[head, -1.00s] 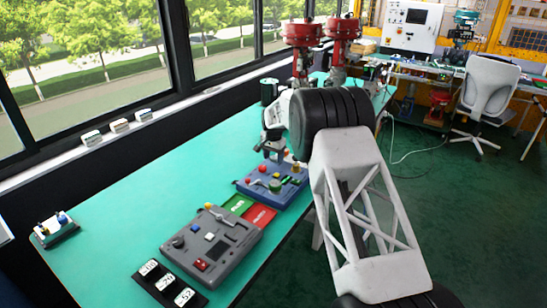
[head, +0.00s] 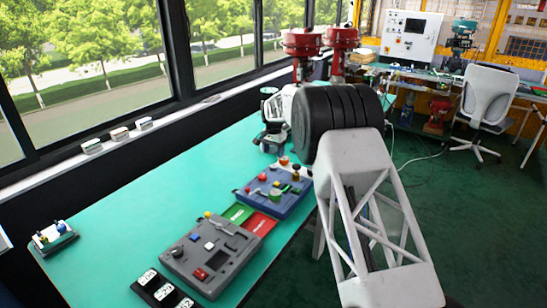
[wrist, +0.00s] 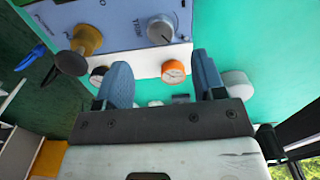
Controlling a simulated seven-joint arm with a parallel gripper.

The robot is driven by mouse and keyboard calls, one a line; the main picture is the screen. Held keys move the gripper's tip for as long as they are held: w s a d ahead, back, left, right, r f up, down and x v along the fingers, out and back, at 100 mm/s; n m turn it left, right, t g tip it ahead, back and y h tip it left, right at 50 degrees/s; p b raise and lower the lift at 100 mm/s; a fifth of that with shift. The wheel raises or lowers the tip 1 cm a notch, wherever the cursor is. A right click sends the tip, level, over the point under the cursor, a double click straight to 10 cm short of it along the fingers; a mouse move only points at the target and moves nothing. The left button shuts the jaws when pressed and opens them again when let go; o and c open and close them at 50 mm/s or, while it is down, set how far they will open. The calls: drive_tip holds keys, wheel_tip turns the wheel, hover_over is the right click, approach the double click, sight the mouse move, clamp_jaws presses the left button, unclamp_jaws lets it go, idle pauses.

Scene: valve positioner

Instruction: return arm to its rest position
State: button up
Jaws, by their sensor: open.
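My gripper (head: 272,142) is above the green table (head: 120,240), behind the blue panel (head: 300,205) in the head view. My arm's dark joint partly hides that area. In the wrist view the two blue-grey fingers (wrist: 160,66) are apart with nothing held between them. The blue panel (wrist: 118,30) lies beyond the fingertips there, with a brass-coloured knob (wrist: 86,39), a grey dial (wrist: 160,30) and an orange-rimmed gauge (wrist: 173,71).
A grey control box (head: 228,272), a green card (head: 237,212) and a red card (head: 260,222) lie on the table's near part. Two red valve actuators (head: 341,38) stand at the back. A chair (head: 488,95) is at right. The table's left part is mostly clear.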

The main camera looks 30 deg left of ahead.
drive_tip(key=shift+r, duration=0.25)
idle(0.4)
